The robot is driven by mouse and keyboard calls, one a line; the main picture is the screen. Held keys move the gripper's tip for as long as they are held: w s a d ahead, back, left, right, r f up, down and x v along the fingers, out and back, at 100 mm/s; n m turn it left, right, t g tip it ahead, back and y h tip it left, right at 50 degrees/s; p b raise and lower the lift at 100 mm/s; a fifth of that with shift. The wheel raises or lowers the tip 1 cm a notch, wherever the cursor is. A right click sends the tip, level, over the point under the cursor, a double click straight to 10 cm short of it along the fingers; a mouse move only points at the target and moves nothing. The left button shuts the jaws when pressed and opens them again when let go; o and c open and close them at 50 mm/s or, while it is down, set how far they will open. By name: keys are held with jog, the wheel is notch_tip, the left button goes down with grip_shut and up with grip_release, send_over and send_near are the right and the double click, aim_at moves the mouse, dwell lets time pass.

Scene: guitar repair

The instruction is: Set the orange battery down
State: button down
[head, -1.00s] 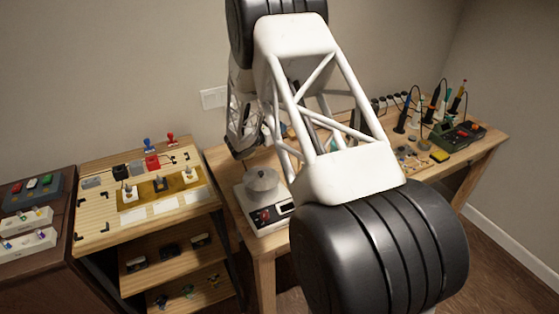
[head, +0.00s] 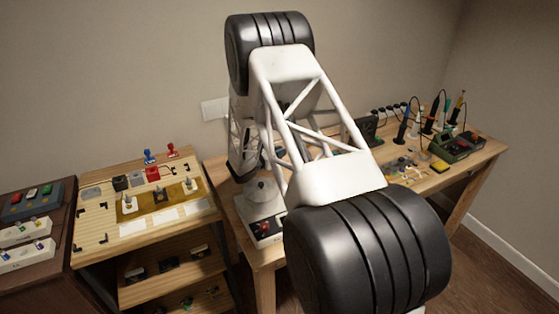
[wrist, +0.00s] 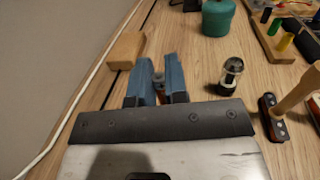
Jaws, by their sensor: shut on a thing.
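In the wrist view my gripper (wrist: 160,84) shows as two blue fingers over the wooden bench (wrist: 190,62). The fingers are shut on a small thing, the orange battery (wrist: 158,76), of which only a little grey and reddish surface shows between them. The fingers hide most of it, and I cannot tell whether it touches the bench. In the head view my own arm hides the gripper and the battery.
A wooden block (wrist: 126,50) lies just left of the fingers. A dark cylinder with a clear top (wrist: 231,72), a teal pot (wrist: 217,18) and a wooden-handled tool (wrist: 290,100) stand to the right. A wall and white cable (wrist: 88,80) run along the left.

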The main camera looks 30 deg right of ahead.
jog(key=shift+f, duration=1.9)
jog(key=shift+f, duration=0.6)
jog(key=c, duration=1.1)
grip_release()
jog(key=shift+c, duration=0.2)
jog(key=shift+r, duration=0.65)
jog(key=shift+s+a, duration=0.2)
jog(key=shift+a, duration=1.05)
jog(key=shift+s+a, duration=0.25)
jog(key=shift+a, duration=0.95)
jog(key=shift+s+a, duration=0.2)
jog(key=shift+a, duration=1.05)
